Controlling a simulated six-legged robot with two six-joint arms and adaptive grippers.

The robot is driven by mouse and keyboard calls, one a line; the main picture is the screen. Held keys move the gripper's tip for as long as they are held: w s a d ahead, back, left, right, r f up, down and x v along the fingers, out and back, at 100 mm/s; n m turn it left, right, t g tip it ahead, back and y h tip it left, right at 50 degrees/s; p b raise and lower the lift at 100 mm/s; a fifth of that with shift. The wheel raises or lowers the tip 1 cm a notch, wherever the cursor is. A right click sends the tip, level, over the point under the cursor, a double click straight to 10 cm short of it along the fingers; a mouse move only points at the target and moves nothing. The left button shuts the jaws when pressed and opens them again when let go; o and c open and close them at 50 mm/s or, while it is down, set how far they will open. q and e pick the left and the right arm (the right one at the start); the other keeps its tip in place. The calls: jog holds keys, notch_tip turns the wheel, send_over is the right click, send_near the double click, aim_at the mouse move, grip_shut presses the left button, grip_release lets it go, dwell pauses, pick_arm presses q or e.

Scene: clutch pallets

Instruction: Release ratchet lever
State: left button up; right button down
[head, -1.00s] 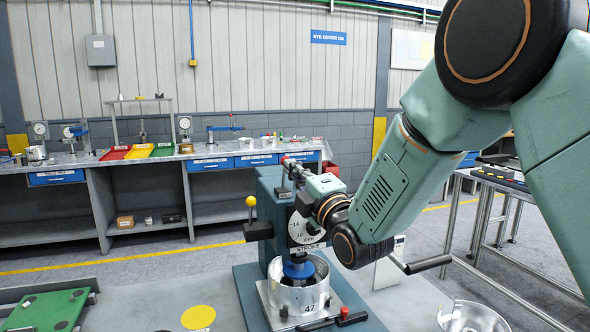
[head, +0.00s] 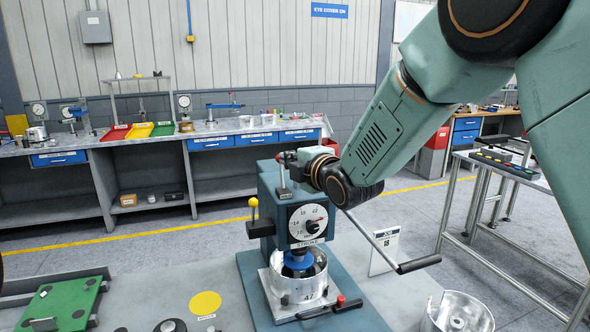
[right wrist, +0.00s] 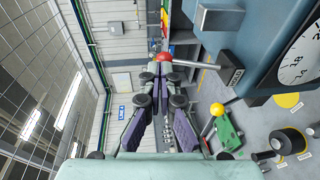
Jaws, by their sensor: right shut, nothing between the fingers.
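The press (head: 258,228) stands on the bench with a round dial (head: 308,222) and a blue ram over a metal bowl (head: 285,285). A short lever with a yellow ball (head: 253,202) stands upright at its left side; the ball also shows in the right wrist view (right wrist: 217,109). A red knob (right wrist: 165,52) sits on a rod from the press top. I cannot tell which lever is the ratchet one. My right gripper (head: 284,160) is over the press top. Its fingertips (right wrist: 157,70) are shut and empty beside the red knob; contact is unclear.
A black-gripped crank handle (head: 417,263) sticks out right of the press. A red-tipped handle (head: 340,301) lies before the bowl. A green plate (head: 62,305), a yellow disc (head: 205,303) and another metal bowl (head: 460,312) lie around.

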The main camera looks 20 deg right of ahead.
jog(key=shift+w+b, duration=0.3)
jog(key=shift+w, duration=0.3)
jog(key=shift+r, duration=0.1)
dwell(0.5)
